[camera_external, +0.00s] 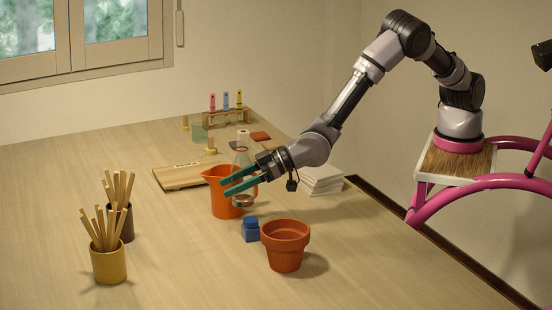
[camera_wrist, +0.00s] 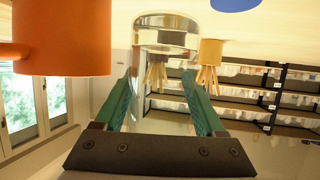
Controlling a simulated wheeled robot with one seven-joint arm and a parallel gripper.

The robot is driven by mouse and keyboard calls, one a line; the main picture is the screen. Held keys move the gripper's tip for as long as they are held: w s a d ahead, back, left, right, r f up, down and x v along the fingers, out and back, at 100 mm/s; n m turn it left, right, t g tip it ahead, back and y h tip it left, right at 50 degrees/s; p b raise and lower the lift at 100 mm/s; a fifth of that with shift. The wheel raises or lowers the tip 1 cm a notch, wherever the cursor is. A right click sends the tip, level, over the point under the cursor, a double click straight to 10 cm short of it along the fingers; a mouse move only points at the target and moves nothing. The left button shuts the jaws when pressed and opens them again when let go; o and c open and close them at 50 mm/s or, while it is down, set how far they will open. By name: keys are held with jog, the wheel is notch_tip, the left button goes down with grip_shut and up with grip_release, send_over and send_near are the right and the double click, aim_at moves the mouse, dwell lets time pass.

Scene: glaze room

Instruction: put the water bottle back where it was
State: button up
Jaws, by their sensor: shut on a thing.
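The water bottle (camera_external: 242,158) is clear, with a pale cap, and stands upright in my gripper (camera_external: 238,182). The teal fingers are shut on its body, one on each side. In the wrist view, which is upside down, the see-through bottle (camera_wrist: 165,38) shows between the fingertips of my gripper (camera_wrist: 160,88), its round base toward the tabletop. I cannot tell whether the base touches the table. In the external view the bottle overlaps the orange jug (camera_external: 220,200), and the fingers hide part of both.
A blue block object (camera_external: 251,231) and a terracotta pot (camera_external: 285,247) are in front of the jug. White tiles (camera_external: 321,182) lie right. A wooden board (camera_external: 180,177) and a tube rack (camera_external: 228,118) are behind. Cups with sticks (camera_external: 108,264) stand left. The left tabletop has free room.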

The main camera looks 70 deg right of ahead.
aim_at(238, 152)
notch_tip(238, 152, up, 8)
jog(key=shift+f, duration=0.15)
jog(key=shift+s+d+r, duration=0.1)
jog(key=shift+d+r, duration=0.05)
jog(key=shift+r, duration=0.05)
jog(key=s+d+n+g+y, duration=0.2)
jog(key=s+d, duration=1.3)
jog(key=s, duration=0.3)
jog(key=shift+f, duration=7.55)
jog(key=o, duration=1.6)
jog(key=shift+f, duration=0.15)
jog(key=shift+c, duration=0.2)
